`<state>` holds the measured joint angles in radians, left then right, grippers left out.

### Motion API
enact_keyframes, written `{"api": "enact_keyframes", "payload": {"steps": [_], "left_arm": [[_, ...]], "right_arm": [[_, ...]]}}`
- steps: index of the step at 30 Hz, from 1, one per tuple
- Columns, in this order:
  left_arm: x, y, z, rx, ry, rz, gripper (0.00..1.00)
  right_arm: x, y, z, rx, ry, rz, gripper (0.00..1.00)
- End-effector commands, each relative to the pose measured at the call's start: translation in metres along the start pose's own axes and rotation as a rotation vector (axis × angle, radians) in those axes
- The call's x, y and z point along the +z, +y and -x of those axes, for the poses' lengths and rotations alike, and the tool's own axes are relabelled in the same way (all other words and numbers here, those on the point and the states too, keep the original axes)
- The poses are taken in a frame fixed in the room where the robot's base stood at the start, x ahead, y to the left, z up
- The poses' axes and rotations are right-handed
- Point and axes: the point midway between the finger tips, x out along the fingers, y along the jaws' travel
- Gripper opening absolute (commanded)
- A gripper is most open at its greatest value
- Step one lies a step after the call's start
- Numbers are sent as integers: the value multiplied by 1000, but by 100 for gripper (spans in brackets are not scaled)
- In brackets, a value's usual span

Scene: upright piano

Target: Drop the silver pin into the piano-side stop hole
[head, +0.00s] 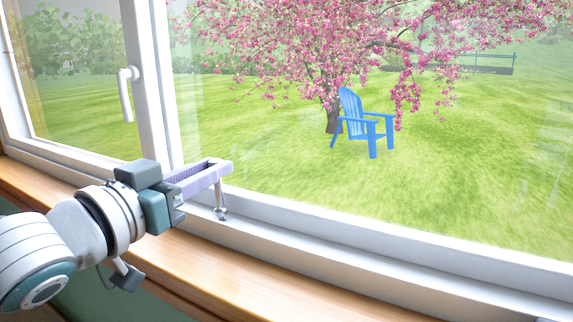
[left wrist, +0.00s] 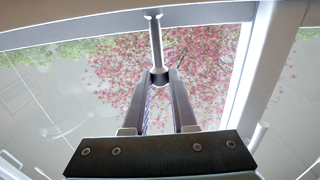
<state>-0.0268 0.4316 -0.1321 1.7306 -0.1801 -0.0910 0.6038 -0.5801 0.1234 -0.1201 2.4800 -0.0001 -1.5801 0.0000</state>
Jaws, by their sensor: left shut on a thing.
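My left gripper (head: 224,169) is shut on the silver pin (head: 220,203) and reaches toward the window. The pin hangs down from the fingertips, with a wider part at its lower end, in front of the white window frame. I cannot tell whether it touches the frame. In the left wrist view, the gripper (left wrist: 159,76) shows its two fingers closed together at the tips, and the pin (left wrist: 156,42) stretches from them toward the top edge. I can make out neither the piano nor the stop hole. My right gripper is not in view.
The white window frame (head: 330,228) runs across behind the gripper, with a wooden sill (head: 235,283) below it. A white window handle (head: 125,95) is on the left upright. Outside are a blue chair (head: 352,122), a blossoming tree and lawn. The sill looks bare.

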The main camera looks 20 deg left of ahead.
Motion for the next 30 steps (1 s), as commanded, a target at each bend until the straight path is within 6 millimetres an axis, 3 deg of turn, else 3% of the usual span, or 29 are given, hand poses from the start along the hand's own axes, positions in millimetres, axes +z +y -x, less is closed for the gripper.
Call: {"api": "enact_keyframes", "payload": {"steps": [28,29,30], "left_arm": [[11,0,0,0,1,0,0],[11,0,0,0,1,0,27],[11,0,0,0,1,0,32]], "right_arm": [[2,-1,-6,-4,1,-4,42],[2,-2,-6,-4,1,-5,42],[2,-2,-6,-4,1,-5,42]]}}
